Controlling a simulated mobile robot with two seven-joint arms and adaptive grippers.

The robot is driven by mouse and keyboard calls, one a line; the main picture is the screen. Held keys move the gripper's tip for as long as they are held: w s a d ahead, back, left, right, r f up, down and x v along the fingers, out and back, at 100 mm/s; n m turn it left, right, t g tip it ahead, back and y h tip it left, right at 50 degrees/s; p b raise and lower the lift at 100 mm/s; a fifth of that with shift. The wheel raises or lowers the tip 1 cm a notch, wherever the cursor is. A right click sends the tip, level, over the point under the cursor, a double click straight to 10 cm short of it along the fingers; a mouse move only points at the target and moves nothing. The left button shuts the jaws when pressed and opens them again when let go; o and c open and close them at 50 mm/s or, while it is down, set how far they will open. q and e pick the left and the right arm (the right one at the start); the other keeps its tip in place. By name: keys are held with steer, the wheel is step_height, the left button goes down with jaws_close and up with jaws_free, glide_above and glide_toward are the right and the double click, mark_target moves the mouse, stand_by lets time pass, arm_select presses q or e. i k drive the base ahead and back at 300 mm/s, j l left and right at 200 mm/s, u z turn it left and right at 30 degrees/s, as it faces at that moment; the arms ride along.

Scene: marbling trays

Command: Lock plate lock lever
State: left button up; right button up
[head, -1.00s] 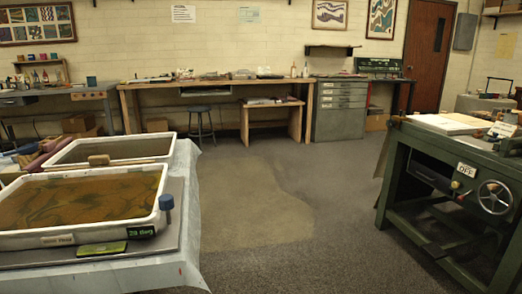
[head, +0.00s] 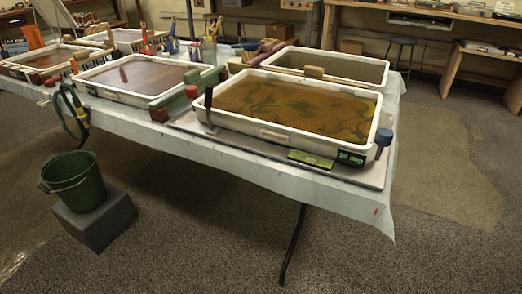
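The near marbling tray (head: 268,131) is white and holds amber liquid with dark swirls. It stands on a flat grey plate (head: 235,142) at the right end of the cloth-covered table. A black upright lever (head: 208,104) stands at the plate's left side, against the tray's left end. A blue round knob (head: 383,138) on a short stem stands at the plate's right corner. No label shows which one is the lock lever. A small green-lit display (head: 351,158) and a yellow-green level-like bar (head: 310,159) are at the tray's front. Neither gripper is in view.
Other trays (head: 135,98) stand along the table to the left, with red and green blocks (head: 192,91) between them. A green bucket (head: 74,181) sits on a grey block (head: 97,220) at front left. Floor (head: 205,235) before the table is clear.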

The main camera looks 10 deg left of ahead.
mark_target(209, 87)
steer(key=i+j, duration=0.15)
steer(key=j, duration=0.2)
steer(key=i+j+z, duration=0.15)
steer(key=j, duration=0.2)
steer(key=i+j, duration=0.15)
steer(key=j, duration=0.2)
steer(key=i+j+z, duration=0.15)
steer(key=j, duration=0.25)
steer(key=i+j, duration=0.15)
steer(key=j, duration=0.2)
steer(key=i+j+z, duration=0.15)
steer(key=j, duration=0.65)
steer(key=i+z, duration=0.05)
